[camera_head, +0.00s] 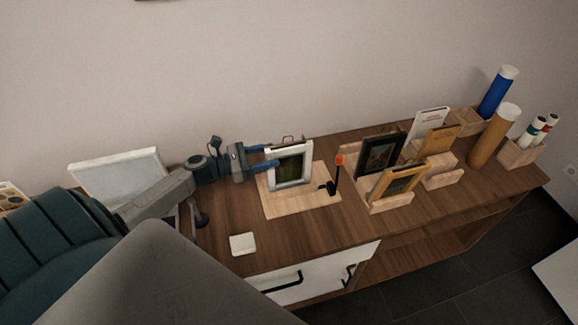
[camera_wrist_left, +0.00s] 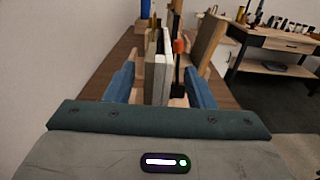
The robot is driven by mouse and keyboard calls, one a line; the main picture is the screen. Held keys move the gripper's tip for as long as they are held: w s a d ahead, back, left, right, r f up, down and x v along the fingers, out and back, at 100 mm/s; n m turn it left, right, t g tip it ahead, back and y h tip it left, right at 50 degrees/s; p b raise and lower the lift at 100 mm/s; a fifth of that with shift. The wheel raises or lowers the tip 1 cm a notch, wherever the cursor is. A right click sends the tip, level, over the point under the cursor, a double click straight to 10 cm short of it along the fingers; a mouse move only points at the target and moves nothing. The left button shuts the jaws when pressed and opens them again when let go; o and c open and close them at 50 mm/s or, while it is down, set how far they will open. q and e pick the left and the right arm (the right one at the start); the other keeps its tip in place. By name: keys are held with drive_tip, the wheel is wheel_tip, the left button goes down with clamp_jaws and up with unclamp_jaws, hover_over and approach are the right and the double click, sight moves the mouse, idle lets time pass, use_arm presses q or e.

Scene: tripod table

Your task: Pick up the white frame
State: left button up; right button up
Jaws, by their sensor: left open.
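The white frame (camera_head: 291,184) with a dark picture stands upright on a light wooden board (camera_head: 317,202) in the head view. My left gripper (camera_head: 273,156) comes from the left, its blue fingers at the frame's left edge. In the left wrist view the white frame (camera_wrist_left: 163,78) is seen edge-on between the two open fingers of the left gripper (camera_wrist_left: 160,84), with a gap on either side. The frame is not gripped. My right gripper is not in view.
A small black stand with an orange tip (camera_head: 339,160) is right of the frame. Black (camera_head: 362,156) and wooden (camera_head: 383,196) frames stand farther right. A white square (camera_head: 242,243) lies in front. A pale panel (camera_head: 118,170) stands at left. The wall is behind.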

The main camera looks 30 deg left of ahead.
sight(281, 153)
use_arm(q)
drive_tip(key=p+x, duration=0.2)
drive_tip(key=x, duration=0.1)
drive_tip(key=shift+w+r, duration=0.15)
drive_tip(key=shift+w, duration=0.1)
drive_tip(key=shift+w+d+f, duration=0.2)
drive_tip(key=shift+w+d, duration=0.2)
drive_tip(key=shift+d, duration=0.05)
drive_tip(key=shift+c, duration=0.4)
drive_tip(key=c, duration=0.7)
clamp_jaws()
